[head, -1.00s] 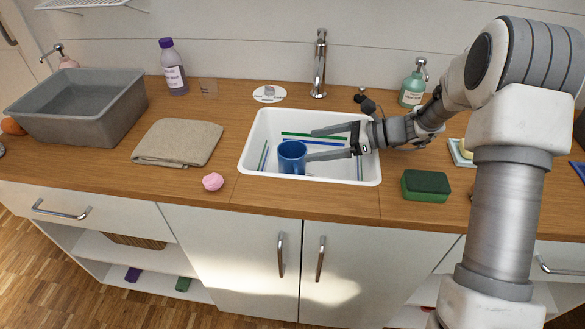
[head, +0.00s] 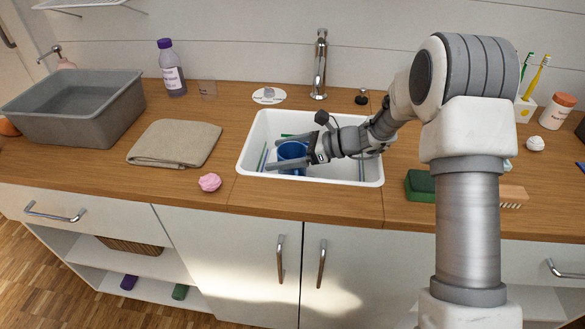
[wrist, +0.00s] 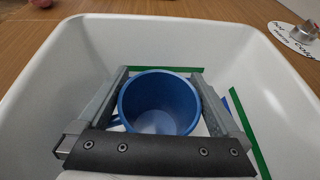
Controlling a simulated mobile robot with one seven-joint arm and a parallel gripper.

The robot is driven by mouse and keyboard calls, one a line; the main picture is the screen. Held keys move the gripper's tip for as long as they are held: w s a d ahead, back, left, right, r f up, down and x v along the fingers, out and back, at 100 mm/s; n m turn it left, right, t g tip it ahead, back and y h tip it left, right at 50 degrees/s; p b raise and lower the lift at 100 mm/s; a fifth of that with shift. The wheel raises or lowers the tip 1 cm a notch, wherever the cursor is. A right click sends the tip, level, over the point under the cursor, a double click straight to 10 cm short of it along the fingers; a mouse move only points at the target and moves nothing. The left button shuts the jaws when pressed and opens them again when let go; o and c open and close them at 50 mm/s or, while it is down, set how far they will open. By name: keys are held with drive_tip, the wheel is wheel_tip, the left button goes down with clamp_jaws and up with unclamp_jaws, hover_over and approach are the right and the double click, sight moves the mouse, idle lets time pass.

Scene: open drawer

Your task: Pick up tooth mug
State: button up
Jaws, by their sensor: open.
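The tooth mug is a blue cup (head: 291,151) standing in the white sink basin (head: 248,160). It also shows in the wrist view (wrist: 160,102), upright, with its open top facing the camera and its handle on the left. My gripper (head: 284,152) reaches into the basin from the right. In the wrist view its two fingers (wrist: 163,95) are open, one on each side of the mug. Whether they touch the mug, I cannot tell. In the head view the gripper hides part of the mug.
Basin walls surround the mug and gripper closely. The faucet (head: 319,65) stands behind the basin. A folded cloth (head: 175,144) and a pink crumpled ball (head: 209,182) lie to the left. A green sponge (head: 420,185) lies right of the basin.

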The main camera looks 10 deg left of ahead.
drive_tip(key=c, duration=1.3)
drive_tip(key=shift+c, duration=0.4)
drive_tip(key=shift+r, duration=0.2)
